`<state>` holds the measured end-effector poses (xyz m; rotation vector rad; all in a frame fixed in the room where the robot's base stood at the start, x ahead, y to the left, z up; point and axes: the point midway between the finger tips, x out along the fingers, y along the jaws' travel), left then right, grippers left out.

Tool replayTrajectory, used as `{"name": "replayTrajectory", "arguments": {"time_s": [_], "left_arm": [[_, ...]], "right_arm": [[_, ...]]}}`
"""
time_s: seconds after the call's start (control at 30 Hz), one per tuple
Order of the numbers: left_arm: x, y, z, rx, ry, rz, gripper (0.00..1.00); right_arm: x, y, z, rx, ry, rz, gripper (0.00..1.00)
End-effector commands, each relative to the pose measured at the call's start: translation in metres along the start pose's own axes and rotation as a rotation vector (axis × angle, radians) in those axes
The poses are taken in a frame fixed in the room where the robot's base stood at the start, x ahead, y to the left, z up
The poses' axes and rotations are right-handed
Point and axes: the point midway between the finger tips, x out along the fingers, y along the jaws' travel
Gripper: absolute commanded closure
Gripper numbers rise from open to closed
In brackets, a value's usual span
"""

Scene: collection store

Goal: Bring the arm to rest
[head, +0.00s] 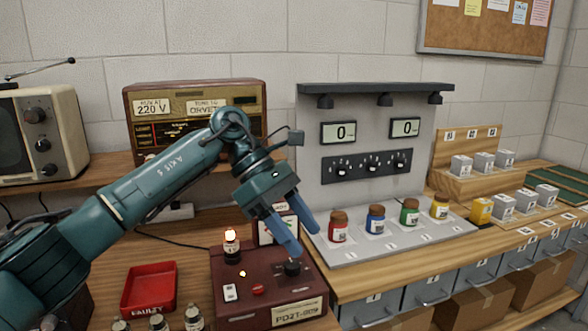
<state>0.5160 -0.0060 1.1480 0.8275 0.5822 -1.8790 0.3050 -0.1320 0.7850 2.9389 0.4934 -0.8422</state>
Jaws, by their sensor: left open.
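My left arm (160,180) reaches in from the left across the bench. Its gripper (302,243) is open, with two blue fingers apart and pointing down. Nothing shows between the fingers. It hangs above the back right part of a dark red tester box (230,294), near the black knob (292,268). I cannot tell whether a fingertip touches the knob. The gripper partly hides a meter (268,231) at the back of the box. My right gripper is not in view.
A red tray (149,287) marked FAULTY lies left of the box, with several small glass tubes (193,317) in front. Several colored jars (376,219) stand on a grey panel to the right. Radios stand on the back shelf. Bare wood shows behind the tray.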

Motion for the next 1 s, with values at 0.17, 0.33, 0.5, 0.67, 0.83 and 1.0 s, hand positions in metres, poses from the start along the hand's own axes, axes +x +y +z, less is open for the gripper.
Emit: {"name": "replayTrajectory", "arguments": {"time_s": [0.17,0.33,0.5,0.67,0.83,1.0], "left_arm": [[0.057,-0.004,0.021,-0.123,-0.334,-0.032,0.45],[0.091,-0.010,0.046,-0.378,-0.772,-0.084,0.45],[0.096,-0.012,0.043,-0.751,-1.226,-0.161,0.45],[0.094,-0.012,0.001,-1.169,-1.618,-0.250,0.45],[0.108,-0.027,-0.078,-1.661,-1.993,-0.355,0.45],[0.148,-0.075,-0.169,2.078,2.208,0.432,0.45]], "right_arm": [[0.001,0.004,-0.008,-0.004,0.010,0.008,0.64],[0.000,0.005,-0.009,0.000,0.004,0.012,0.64],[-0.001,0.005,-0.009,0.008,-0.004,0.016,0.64],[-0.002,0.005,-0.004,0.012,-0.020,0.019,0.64],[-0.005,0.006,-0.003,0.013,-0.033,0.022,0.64],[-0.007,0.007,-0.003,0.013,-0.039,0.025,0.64]]}}
